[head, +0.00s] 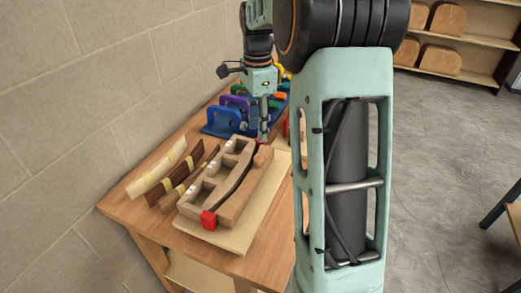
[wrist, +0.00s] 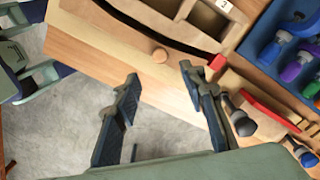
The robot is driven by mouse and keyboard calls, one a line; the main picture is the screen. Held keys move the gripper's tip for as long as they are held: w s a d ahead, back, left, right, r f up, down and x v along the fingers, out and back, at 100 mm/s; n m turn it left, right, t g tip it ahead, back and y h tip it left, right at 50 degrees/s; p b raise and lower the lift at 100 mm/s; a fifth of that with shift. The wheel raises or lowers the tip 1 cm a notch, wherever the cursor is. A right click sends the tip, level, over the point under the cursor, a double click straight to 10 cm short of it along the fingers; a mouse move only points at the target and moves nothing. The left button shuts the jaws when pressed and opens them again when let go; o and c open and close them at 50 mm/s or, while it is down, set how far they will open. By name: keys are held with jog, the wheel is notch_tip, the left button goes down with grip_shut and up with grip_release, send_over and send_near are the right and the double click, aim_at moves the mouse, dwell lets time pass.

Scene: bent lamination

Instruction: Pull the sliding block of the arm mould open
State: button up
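The arm mould (head: 215,170) is a pale wooden form with square openings, lying on a light board on the bench. Its sliding block (head: 250,190) is the curved piece on the right side, with a dark curved band between it and the fixed part. A round wooden knob (head: 264,155) sits on the block near its far end; it also shows in the wrist view (wrist: 160,55). My gripper (wrist: 160,74) is open and empty, its fingertips just short of the knob, one toward each side. In the head view my gripper (head: 264,137) hangs over the far end of the mould.
Red end pieces (head: 208,220) sit at the mould's ends. A blue rack (head: 225,125) with coloured clamps stands behind. Banded wood strips (head: 175,180) lie left of the mould.

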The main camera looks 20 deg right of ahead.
aim_at(259, 157)
notch_tip(259, 157, down, 10)
jog(key=shift+r, duration=0.1)
dwell(0.4)
grip_shut()
